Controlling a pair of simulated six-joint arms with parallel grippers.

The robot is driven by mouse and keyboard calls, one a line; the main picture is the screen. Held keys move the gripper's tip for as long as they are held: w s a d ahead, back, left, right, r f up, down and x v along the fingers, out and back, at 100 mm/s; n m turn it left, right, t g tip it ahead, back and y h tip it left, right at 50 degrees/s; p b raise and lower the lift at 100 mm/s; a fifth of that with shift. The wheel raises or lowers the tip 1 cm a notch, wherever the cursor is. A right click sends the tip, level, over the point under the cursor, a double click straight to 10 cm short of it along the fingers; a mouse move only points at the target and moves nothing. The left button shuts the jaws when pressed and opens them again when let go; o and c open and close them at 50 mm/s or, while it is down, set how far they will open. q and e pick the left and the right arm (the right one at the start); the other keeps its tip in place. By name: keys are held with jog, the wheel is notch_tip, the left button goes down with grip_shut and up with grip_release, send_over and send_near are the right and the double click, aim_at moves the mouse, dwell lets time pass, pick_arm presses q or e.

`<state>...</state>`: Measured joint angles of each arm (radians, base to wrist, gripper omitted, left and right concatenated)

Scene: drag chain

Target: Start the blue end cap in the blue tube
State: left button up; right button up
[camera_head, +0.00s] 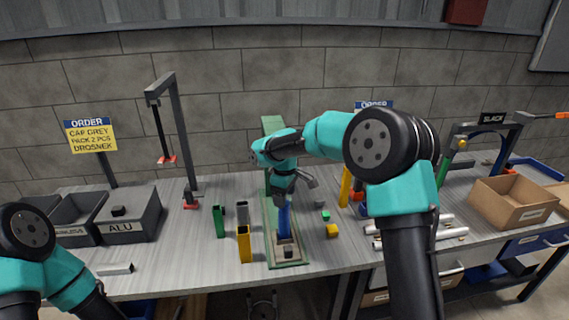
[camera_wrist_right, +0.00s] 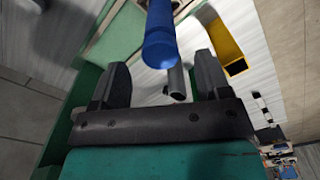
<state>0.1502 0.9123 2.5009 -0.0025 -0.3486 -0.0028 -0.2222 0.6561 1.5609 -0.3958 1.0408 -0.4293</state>
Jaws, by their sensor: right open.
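The blue tube (camera_head: 285,222) stands upright in a fixture on the green base plate (camera_head: 270,255). My right gripper (camera_head: 284,192) is over its top end, pointing down. In the right wrist view the gripper (camera_wrist_right: 160,72) is open, with one finger on each side and apart from the blue piece. The tube's blue end (camera_wrist_right: 161,48) shows between the fingers, with a faint ring near it. This may be the blue end cap on the tube's mouth; I cannot tell how deep it sits. My left gripper is out of view.
A yellow tube (camera_head: 244,244) and a green tube (camera_head: 219,222) stand left of the fixture. Grey bins (camera_head: 133,226) are at the left, a cardboard box (camera_head: 513,203) at the right.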

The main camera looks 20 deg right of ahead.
notch_tip(320, 180, up, 15)
dwell(0.4)
dwell(0.6)
